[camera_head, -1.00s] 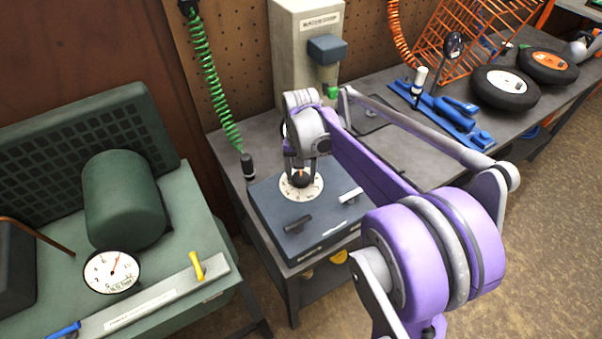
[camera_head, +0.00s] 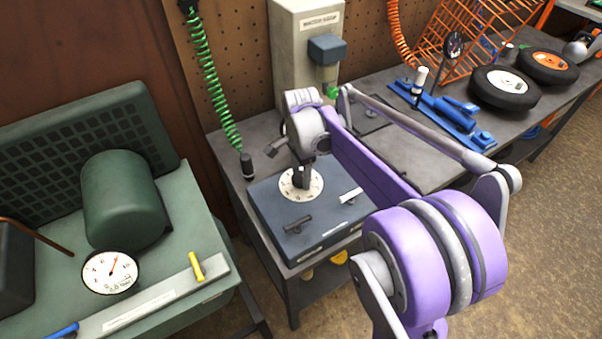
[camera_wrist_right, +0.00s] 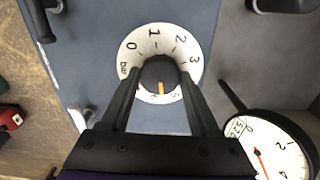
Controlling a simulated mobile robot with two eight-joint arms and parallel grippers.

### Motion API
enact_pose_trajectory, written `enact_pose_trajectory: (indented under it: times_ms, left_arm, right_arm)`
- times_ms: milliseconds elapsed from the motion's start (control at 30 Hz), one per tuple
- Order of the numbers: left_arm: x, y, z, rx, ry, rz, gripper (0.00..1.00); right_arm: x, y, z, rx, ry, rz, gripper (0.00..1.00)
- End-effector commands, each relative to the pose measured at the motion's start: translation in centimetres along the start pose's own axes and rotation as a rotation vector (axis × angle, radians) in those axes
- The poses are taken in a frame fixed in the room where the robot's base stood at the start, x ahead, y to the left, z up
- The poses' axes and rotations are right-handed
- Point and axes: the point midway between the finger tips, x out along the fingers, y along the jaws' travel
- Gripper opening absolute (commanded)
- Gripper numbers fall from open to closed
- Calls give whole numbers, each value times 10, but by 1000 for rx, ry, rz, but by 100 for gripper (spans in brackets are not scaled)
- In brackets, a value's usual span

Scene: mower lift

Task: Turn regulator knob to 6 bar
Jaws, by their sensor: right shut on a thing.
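The regulator knob (camera_wrist_right: 158,72) is dark, with an orange pointer mark, on a white dial (camera_wrist_right: 138,50) with numbers and "bar". The mark points toward the bottom of the wrist picture, just left of the 5; the number beside it is too blurred to read surely. My right gripper (camera_head: 301,178) is shut on the knob, its two dark fingers (camera_wrist_right: 160,90) on either side. My left gripper is out of view.
The dial is on a blue-grey box (camera_head: 275,215) with a black handle (camera_head: 298,224) and a white handle (camera_head: 350,195). A green machine with another gauge (camera_head: 110,272) stands left. A green coiled hose (camera_head: 208,70) hangs behind. My right arm crosses the bench.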

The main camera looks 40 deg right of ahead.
Motion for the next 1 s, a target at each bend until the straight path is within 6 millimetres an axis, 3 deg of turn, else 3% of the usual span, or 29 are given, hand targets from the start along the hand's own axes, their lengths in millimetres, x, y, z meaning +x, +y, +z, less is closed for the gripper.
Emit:
enact_pose_trajectory:
  times_ms: [433, 1000]
  left_arm:
    - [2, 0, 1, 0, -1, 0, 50]
    - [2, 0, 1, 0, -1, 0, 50]
  right_arm:
    - [1, 1, 1, 262, -1, 2, 7]
    - [1, 1, 1, 314, -1, 2, 7]
